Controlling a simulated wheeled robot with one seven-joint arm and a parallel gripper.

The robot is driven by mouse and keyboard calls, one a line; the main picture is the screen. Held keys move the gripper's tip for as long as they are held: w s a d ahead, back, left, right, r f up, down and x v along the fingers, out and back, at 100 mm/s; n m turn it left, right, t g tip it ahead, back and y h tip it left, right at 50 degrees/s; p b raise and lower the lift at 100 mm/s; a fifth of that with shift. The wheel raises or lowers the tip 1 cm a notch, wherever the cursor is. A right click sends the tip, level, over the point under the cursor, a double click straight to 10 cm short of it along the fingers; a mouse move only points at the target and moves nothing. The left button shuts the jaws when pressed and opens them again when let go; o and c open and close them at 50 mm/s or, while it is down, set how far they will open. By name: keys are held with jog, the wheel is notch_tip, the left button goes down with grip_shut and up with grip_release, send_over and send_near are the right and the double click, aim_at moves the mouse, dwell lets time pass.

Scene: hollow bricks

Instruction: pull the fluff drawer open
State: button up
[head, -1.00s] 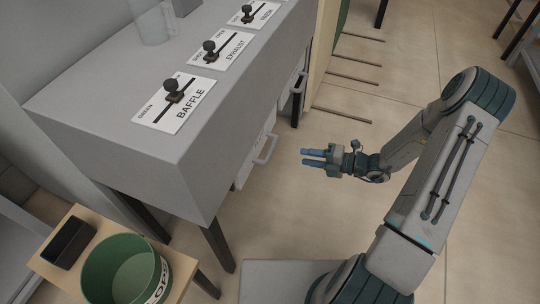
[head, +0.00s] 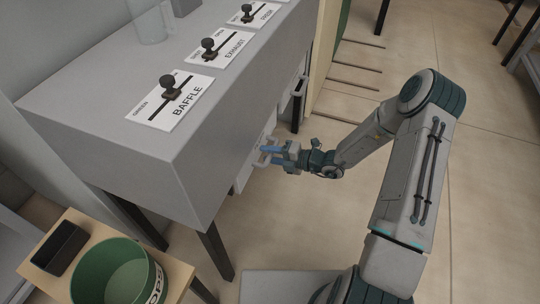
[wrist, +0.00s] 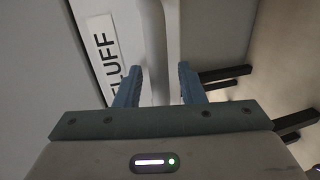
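The fluff drawer (head: 245,174) is in the side of the grey cabinet, partly hidden by its handle and my gripper. In the wrist view its white label (wrist: 106,50) reads "FLUFF", with the lower end covered by a finger. The drawer's pale bar handle (wrist: 160,45) runs down between the two blue fingers of my gripper (wrist: 160,75). My gripper (head: 268,155) is open, with one finger on each side of the bar. I cannot tell whether either finger touches it.
The grey cabinet (head: 120,150) carries sliders labelled BAFFLE (head: 172,98) and EXHAUST (head: 216,48). Another handle (head: 299,88) is farther along its side. A green tub (head: 110,272) and a dark tray (head: 60,248) stand on a small wooden table.

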grip_shut()
jog(key=f+p+v, duration=0.2)
jog(key=p+v, duration=0.1)
jog(key=v, duration=0.8)
jog(key=d+f+p+v, duration=0.1)
jog(key=f+p+v, duration=0.1)
jog(key=v, duration=0.9)
jog(key=shift+s+d+f+p, duration=0.25)
jog(key=shift+d+f+p, duration=0.1)
jog(key=shift+p, duration=0.55)
grip_release()
jog(key=p+v, duration=0.1)
jog(key=v, duration=1.2)
jog(key=shift+d, duration=0.4)
jog(key=shift+s+r, duration=0.1)
